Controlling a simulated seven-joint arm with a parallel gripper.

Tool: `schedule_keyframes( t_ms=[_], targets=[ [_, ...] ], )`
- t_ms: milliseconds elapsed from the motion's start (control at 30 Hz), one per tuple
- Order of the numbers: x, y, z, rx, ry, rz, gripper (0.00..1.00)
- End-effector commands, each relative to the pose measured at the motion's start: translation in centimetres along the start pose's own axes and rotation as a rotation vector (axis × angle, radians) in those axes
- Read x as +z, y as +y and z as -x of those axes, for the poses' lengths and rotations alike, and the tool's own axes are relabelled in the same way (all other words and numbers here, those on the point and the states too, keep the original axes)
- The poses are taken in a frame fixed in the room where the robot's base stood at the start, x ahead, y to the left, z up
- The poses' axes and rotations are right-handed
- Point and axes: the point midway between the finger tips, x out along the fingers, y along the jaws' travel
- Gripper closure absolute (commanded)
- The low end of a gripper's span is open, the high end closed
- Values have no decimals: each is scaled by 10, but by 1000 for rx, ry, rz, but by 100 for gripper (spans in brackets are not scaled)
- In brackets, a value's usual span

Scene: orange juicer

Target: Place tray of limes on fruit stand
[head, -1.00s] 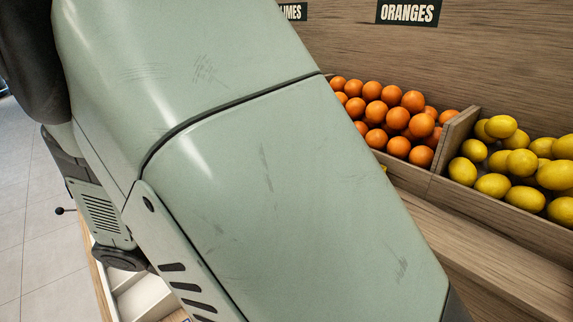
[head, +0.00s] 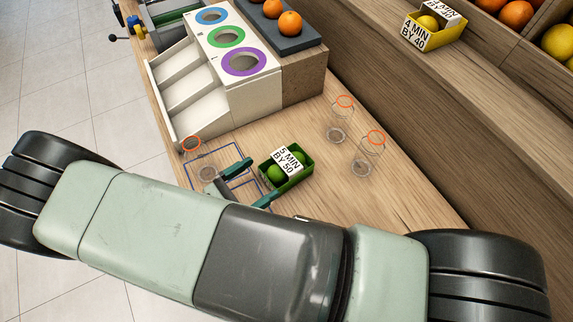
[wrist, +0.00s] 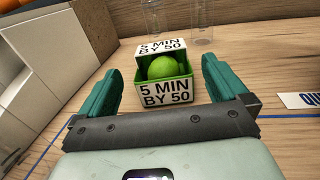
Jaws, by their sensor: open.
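The small green tray of limes (head: 297,181) sits on the wooden counter, with a white label reading "5 MIN BY 50". It also shows in the wrist view (wrist: 166,97), straight ahead, with a lime inside. My gripper (head: 252,185) is open, its two teal fingers spread just in front of the tray. In the wrist view the fingers (wrist: 162,80) stand on either side of the tray's near end, with gaps between. The wooden fruit stand (head: 395,100) runs along the right, above the counter.
A yellow tray (head: 420,38) sits on the stand's ledge, with bare ledge nearer. Clear cups with orange rims (head: 369,150) stand right of the green tray. Another cup (head: 206,172) is left of my gripper. A white dispenser with coloured rings (head: 225,70) stands behind.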

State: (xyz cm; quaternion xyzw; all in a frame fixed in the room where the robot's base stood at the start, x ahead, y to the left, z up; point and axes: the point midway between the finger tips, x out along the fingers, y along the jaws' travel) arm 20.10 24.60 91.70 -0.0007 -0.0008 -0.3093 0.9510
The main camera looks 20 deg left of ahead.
Motion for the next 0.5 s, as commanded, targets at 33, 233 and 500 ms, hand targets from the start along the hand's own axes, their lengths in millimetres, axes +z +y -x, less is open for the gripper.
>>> schedule_keyframes(
  t_ms=[33,233,500],
  targets=[
    [-10,0,0,0,0,1,0],
    [-20,0,-11,-1,1,0,0],
    [-19,0,-43,-3,0,0,0]
  ],
)
